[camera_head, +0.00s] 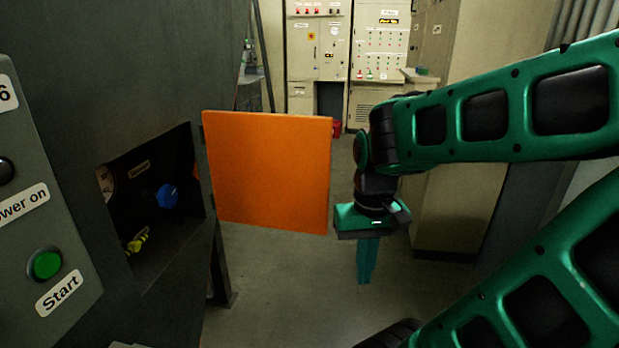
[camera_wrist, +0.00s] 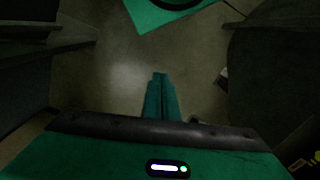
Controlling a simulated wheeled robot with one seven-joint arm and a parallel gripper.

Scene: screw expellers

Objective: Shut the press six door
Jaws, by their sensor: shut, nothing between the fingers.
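The press door (camera_head: 268,172) is an orange panel in the head view. It stands open, swung out from the right edge of the dark press opening (camera_head: 150,200). The press's side panel at the left edge carries a 6. My gripper (camera_head: 367,280) hangs fingers down just right of the door's free edge in the head view, with a small gap in the picture. It is shut and empty. In the wrist view the closed green fingers (camera_wrist: 160,78) point over bare floor; the orange door does not show there.
Inside the opening are a blue knob (camera_head: 167,195) and a yellow part (camera_head: 137,242). A green start button (camera_head: 45,264) is on the left panel. Pale control cabinets (camera_head: 381,45) stand behind, and a tall beige cabinet (camera_head: 455,205) is right of my gripper. Floor below the door is clear.

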